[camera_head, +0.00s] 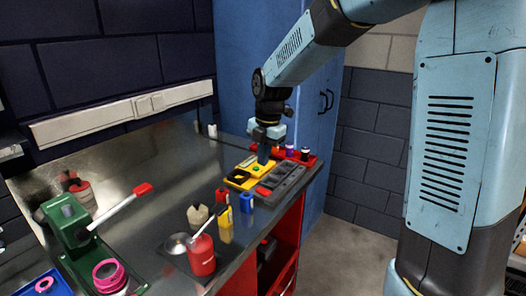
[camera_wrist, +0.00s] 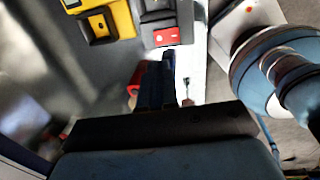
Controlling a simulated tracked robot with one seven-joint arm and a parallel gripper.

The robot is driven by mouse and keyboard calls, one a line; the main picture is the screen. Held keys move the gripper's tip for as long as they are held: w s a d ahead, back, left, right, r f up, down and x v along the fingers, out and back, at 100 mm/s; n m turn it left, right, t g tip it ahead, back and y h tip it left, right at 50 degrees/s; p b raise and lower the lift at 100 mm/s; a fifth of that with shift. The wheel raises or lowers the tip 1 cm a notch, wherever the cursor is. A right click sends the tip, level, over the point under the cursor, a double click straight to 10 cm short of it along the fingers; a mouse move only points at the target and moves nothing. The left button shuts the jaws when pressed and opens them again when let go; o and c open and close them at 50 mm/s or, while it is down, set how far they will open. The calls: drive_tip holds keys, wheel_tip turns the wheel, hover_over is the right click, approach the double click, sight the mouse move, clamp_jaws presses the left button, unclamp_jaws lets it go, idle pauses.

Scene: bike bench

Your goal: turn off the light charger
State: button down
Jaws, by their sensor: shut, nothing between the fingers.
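A dark grey slotted unit (camera_head: 284,183), which looks like the light charger, lies near the bench's right edge. A red part (camera_head: 263,191) sits at its near end. In the wrist view, a red part (camera_wrist: 166,37) shows on a grey block, with a small light mark on it. Whether its switch is on or off cannot be told. My gripper (camera_head: 263,158) is low over the bench by the yellow case. In the wrist view its shut, empty fingers (camera_wrist: 167,58) point toward the red part and end just below it in the picture. I cannot tell whether they touch.
A yellow case (camera_head: 255,166) with a green spot lies left of the grey unit. Blue and yellow bottles (camera_head: 226,229), a red can (camera_head: 201,256) and a green clamp stand (camera_head: 68,231) stand nearer. A red tray (camera_head: 304,158) with small pots is behind. Floor lies right of the bench.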

sight(260, 190)
drive_tip(key=f, duration=0.6)
drive_tip(key=a+f, duration=0.1)
drive_tip(key=f, duration=0.2)
drive_tip(key=shift+w+f, duration=0.25)
drive_tip(key=shift+w, duration=0.1)
drive_tip(key=shift+d, duration=0.15)
